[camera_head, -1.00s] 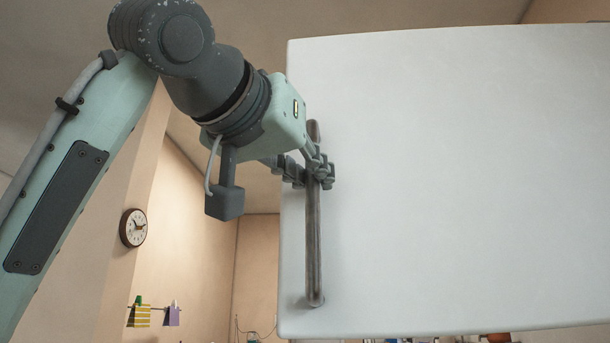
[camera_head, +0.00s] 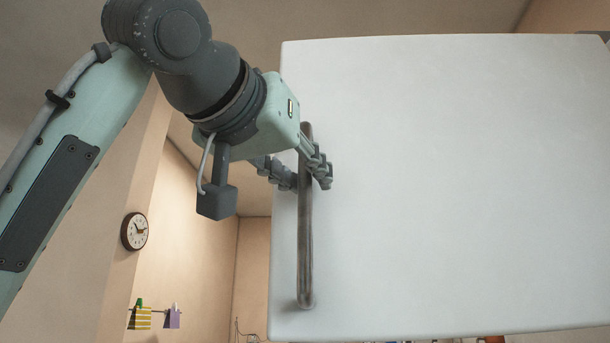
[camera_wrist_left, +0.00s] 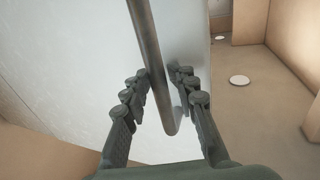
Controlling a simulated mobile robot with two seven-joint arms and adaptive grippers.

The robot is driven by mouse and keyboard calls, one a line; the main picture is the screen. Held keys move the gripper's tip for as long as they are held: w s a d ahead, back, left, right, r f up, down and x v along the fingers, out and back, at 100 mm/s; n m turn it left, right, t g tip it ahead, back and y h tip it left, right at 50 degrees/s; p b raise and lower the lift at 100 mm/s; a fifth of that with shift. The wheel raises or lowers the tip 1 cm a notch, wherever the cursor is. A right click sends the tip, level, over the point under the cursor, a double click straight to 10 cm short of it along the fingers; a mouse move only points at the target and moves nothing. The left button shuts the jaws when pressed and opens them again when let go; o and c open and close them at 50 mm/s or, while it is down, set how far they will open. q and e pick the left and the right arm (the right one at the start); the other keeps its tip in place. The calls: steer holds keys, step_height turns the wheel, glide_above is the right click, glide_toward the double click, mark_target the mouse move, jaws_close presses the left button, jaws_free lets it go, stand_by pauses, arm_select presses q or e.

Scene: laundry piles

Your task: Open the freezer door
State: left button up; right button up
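The white freezer door (camera_head: 440,190) fills the right of the head view. A grey vertical bar handle (camera_head: 305,240) runs along its left side. The handle also crosses the upper middle of the left wrist view (camera_wrist_left: 148,42), with the pale door (camera_wrist_left: 75,70) behind it. My left gripper (camera_head: 302,176) is at the upper part of the handle, one finger on each side of it. In the wrist view its fingers (camera_wrist_left: 160,88) are spread, with gaps between them and the bar. My right gripper is not in view.
A wall clock (camera_head: 134,231) and a small rack with yellow and purple items (camera_head: 153,317) are on the wall at left. Small items show partly below the door's lower edge. The room behind the door's left edge looks clear.

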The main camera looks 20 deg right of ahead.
arm_select(q)
steer(key=shift+o, duration=0.5)
steer(key=v, duration=1.2)
steer(key=shift+w, duration=0.1)
